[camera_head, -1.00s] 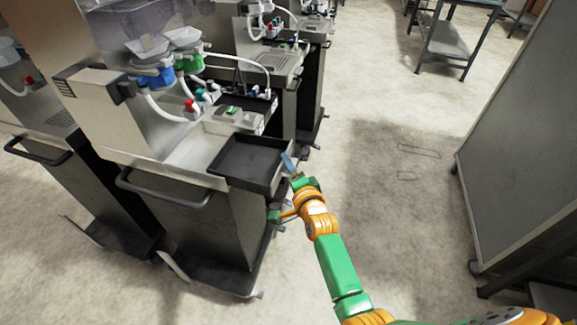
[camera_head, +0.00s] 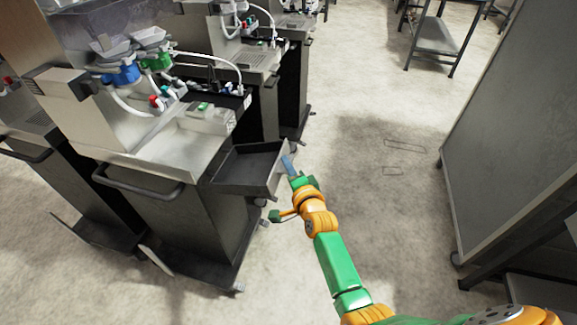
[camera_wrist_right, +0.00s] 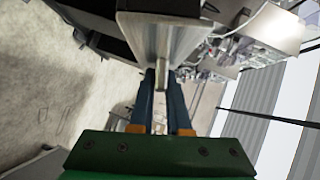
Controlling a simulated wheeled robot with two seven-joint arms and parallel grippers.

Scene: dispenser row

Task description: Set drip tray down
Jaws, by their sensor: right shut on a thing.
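The drip tray (camera_head: 247,172) is a black, shallow, open-topped tray with a lighter metal end wall. My right gripper (camera_head: 288,163) is shut on that end wall, at the tray's right side. The tray is level or slightly tilted at the right front edge of the nearest dispenser cart (camera_head: 150,151), partly past its side. I cannot tell whether its underside touches the cart. My left gripper is not in view.
The dispenser has blue and green valves (camera_head: 155,62) and white hoses behind the cart top. More dispenser carts (camera_head: 262,60) stand behind. Open floor (camera_head: 375,190) lies to the right, up to a grey panel (camera_head: 520,130). A shelf table (camera_head: 440,35) stands at the back.

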